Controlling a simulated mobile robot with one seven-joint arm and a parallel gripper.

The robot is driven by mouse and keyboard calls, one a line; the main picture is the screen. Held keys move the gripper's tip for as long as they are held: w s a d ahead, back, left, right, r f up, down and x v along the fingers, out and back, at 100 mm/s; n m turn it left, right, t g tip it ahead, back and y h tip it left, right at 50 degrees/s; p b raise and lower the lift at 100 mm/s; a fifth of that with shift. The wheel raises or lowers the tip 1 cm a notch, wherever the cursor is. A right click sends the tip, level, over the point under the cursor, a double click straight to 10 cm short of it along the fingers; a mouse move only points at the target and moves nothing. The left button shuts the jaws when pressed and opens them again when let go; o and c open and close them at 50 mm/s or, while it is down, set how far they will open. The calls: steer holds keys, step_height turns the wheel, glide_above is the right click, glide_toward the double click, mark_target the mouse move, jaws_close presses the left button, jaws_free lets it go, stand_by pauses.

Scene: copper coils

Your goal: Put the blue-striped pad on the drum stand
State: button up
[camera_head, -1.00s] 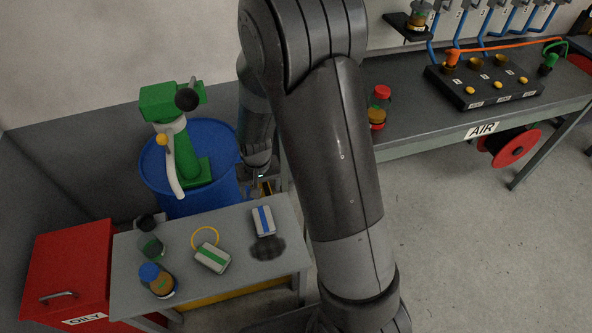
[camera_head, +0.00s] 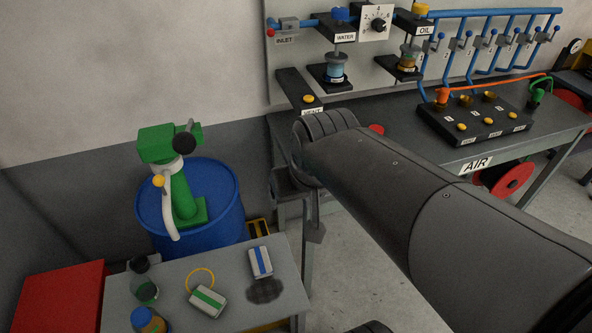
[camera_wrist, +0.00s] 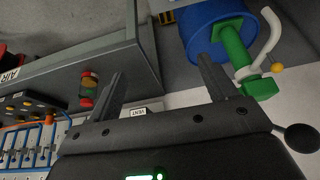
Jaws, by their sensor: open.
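The blue-striped pad (camera_head: 260,261) is a pale block with a blue band, lying flat on a small grey table (camera_head: 235,318) in front of the blue drum (camera_head: 229,200). I cannot tell for sure which part is called the drum stand. A green-striped pad (camera_head: 207,301) lies to the left of the blue-striped one. My gripper (camera_wrist: 160,65) is open and empty in the wrist view, its two fingers apart. In the head view my arm mostly hides it; its end is right of the table, apart from the pad. The wrist view shows no pad.
A green pump (camera_head: 183,190) tops the drum. The table also bears a yellow ring (camera_head: 201,279), a dark stain (camera_head: 265,290) and bottles (camera_head: 148,320). A red bin (camera_head: 62,300) stands left. The AIR workbench (camera_head: 460,160) is right; its red-capped jar (camera_wrist: 88,90) shows in the wrist view.

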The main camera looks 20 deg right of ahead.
steer(key=shift+t, duration=0.4)
steer(key=shift+s+d+r, duration=0.15)
steer(key=shift+s+r, duration=0.2)
steer(key=shift+s, duration=0.35)
steer(key=shift+s+d+r, duration=0.15)
steer(key=shift+s+r, duration=0.2)
steer(key=shift+s, duration=0.35)
steer(key=shift+s+d+r, duration=0.15)
steer(key=shift+s+r, duration=0.2)
steer(key=shift+s, duration=0.35)
